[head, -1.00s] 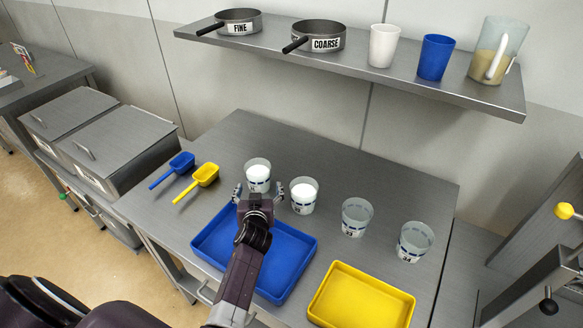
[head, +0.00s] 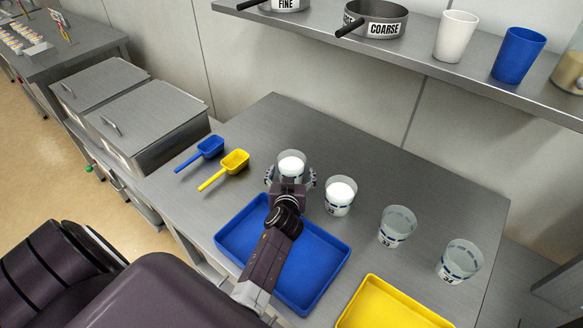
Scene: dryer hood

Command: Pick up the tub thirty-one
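The tub behind my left gripper (head: 291,180) is a clear cup (head: 291,163) with white contents, at the left end of a row of similar tubs. Its number is hidden by the gripper; its neighbours read 32, 33 and 34. My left gripper is open, one finger on each side of this tub's lower part. The fingers look wider apart than the tub, and I cannot tell whether either touches it. The tub stands upright on the steel table (head: 260,125). My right gripper is not in view.
Tub 32 (head: 341,192), also with white contents, stands close to the right finger. Tubs 33 (head: 397,228) and 34 (head: 460,262) look empty. A blue tray (head: 235,238) lies under my arm, a yellow tray (head: 385,310) to the right. Blue (head: 210,147) and yellow (head: 235,162) scoops lie left.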

